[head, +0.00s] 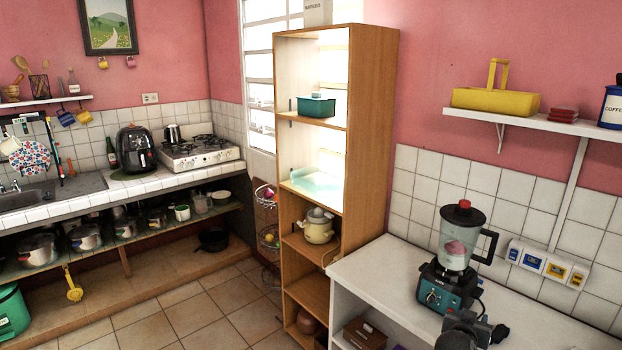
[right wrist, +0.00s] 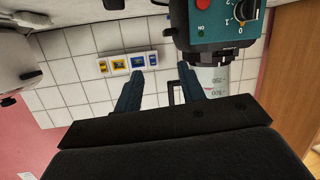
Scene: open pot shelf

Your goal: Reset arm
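My right gripper (right wrist: 160,70) shows in the right wrist view with its two dark fingers apart and nothing between them. That view is upside down. In the head view, part of my right arm shows dark at the bottom right, in front of the blender (head: 458,245). The blender has a teal base and a clear jar, and its base (right wrist: 215,22) shows at the top of the right wrist view, close to the right finger. I cannot tell whether they touch. My left gripper is not in view.
A tall wooden shelf (head: 370,130) stands mid-view, holding a cream pot (head: 319,226) and a green container (head: 316,106). The white counter (head: 385,280) carries the blender. A wall shelf (head: 540,123) holds a yellow basket (head: 495,98). The tiled floor (head: 215,300) at left is clear.

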